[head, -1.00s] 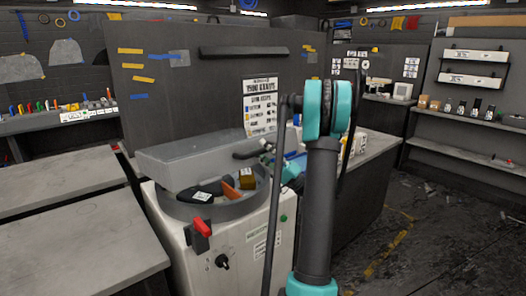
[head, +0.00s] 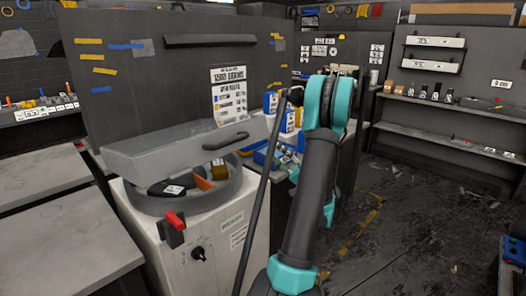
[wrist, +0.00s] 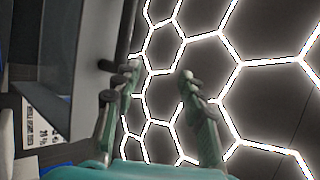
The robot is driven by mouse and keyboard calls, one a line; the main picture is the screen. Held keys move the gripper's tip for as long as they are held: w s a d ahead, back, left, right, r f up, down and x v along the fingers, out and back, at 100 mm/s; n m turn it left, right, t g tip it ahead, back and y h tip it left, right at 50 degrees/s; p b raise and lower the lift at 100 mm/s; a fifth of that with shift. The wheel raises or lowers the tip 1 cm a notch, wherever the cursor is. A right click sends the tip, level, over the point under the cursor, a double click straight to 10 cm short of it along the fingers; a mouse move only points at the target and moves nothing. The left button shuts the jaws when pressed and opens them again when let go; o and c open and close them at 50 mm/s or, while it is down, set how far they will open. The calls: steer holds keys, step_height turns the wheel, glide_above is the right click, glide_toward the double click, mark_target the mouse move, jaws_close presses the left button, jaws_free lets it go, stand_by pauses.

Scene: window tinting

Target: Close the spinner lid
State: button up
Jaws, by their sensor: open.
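The spinner (head: 205,225) is a pale cabinet with a round grey bowl (head: 205,203) on top, at the left centre of the head view. Its grey lid (head: 165,153) is partly raised and tilted, with a dark handle (head: 226,141) on its front. The bowl's front gap shows a black item (head: 165,188), an orange piece (head: 203,184) and a brown-yellow block (head: 219,169). In the wrist view my gripper (wrist: 160,76) is open and empty, its fingers apart against bright hexagonal lights. My gripper's fingers cannot be made out in the head view.
A red switch (head: 175,220) and a black knob (head: 198,254) sit on the spinner's front. Grey worktables (head: 60,235) stand at left. A bench with blue and white containers (head: 285,120) is behind my arm. Open floor (head: 410,225) lies to the right.

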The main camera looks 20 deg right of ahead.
steer(key=shift+s+d, duration=0.25)
steer(key=shift+c, duration=0.6)
